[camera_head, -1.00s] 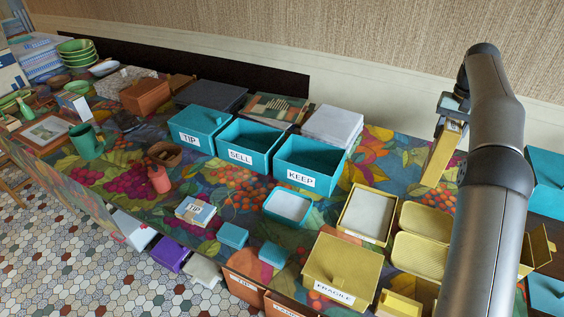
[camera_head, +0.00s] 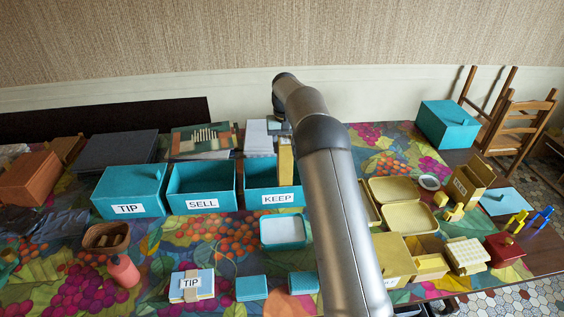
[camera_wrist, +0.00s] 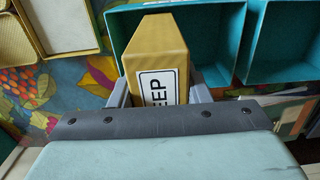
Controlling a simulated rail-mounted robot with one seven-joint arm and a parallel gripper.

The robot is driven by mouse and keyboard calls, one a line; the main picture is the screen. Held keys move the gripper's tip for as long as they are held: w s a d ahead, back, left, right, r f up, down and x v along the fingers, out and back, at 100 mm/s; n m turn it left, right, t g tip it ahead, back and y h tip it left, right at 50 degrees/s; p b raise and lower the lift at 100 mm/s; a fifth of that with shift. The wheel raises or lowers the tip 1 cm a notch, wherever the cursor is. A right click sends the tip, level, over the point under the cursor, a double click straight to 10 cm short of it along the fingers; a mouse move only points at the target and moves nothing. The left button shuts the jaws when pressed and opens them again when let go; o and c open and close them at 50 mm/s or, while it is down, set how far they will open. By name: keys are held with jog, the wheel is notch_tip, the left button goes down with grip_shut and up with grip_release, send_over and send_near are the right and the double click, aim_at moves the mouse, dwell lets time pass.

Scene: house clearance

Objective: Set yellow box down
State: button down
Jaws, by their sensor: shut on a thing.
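The yellow box (camera_head: 286,163) is in my gripper, upright and partly hidden by my arm in the head view. In the wrist view the yellow box (camera_wrist: 155,45) sits between the two fingers and bears a white label, partly covered, reading "EEP". My gripper (camera_wrist: 160,95) is shut on it; in the head view the fingers are mostly hidden behind my arm. The box is at the right part of the teal KEEP bin (camera_head: 254,201), which also shows behind it in the wrist view (camera_wrist: 215,20). I cannot tell how far its lower end is above or inside the bin.
Teal SELL (camera_head: 203,208) and TIP (camera_head: 128,208) bins stand left of KEEP. A pale grey box (camera_head: 257,140) is behind KEEP and a teal-rimmed tray (camera_head: 283,244) in front. Yellow trays (camera_head: 406,217) lie right of my arm. Patterned cloth is bare at the back right.

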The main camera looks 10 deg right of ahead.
aim_at(285, 161)
jog(key=shift+d+f, duration=0.1)
jog(key=shift+f, duration=0.8)
jog(key=shift+f+p, duration=0.5)
jog(key=shift+f, duration=1.85)
jog(key=shift+f, duration=0.2)
jog(key=c, duration=0.8)
grip_release()
jog(key=shift+o, duration=0.2)
jog(key=shift+r, duration=0.1)
